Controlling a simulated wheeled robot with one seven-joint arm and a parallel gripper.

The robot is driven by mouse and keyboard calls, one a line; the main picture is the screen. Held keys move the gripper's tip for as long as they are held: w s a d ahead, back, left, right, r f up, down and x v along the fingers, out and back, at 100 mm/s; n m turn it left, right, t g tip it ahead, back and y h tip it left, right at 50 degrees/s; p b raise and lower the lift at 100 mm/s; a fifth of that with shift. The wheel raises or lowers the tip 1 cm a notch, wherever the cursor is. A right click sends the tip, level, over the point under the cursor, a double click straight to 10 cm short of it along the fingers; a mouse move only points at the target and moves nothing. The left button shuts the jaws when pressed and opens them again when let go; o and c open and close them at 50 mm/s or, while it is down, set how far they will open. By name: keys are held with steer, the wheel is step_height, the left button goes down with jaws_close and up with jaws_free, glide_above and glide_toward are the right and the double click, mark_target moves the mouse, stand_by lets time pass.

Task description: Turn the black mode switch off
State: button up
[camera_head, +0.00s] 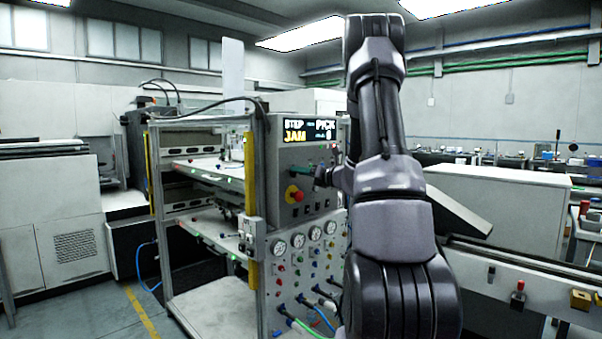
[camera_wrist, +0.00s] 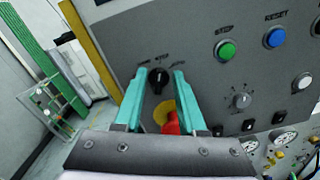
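The black mode switch (camera_wrist: 158,79) is a round knob on the grey control panel (camera_wrist: 205,75), with small labels around it too small to read. My gripper (camera_wrist: 160,72) has two teal fingers, open, one on each side of the switch with a visible gap to it. The depth between fingertips and panel is hard to tell. In the head view my gripper (camera_head: 297,171) is at the panel's left part, and its fingers hide the switch there.
A red emergency stop on a yellow base (camera_wrist: 168,119) sits just below the switch, between my fingers; it also shows in the head view (camera_head: 293,194). Green (camera_wrist: 225,50) and blue (camera_wrist: 274,38) buttons and a grey dial (camera_wrist: 241,100) lie right. The display (camera_head: 309,130) reads STEP, PICK, JAM.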

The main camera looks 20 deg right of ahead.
steer(key=shift+c, duration=0.3)
jaws_close()
steer(key=shift+a+n, duration=0.1)
steer(key=shift+n, duration=0.3)
steer(key=n, duration=0.3)
steer(key=shift+a+n, duration=0.15)
steer(key=shift+n, duration=0.15)
steer(key=n, duration=0.4)
steer(key=shift+s+a+n, duration=0.1)
steer(key=shift+a+n, duration=0.05)
steer(key=shift+n, duration=0.15)
steer(key=n, duration=0.4)
steer(key=shift+a+f+n, duration=0.15)
steer(key=shift+n, duration=0.15)
steer(key=shift+s+a+f+n, duration=0.1)
steer(key=shift+n, duration=1)
steer(key=shift+f+n, duration=0.1)
steer(key=shift+n, duration=1)
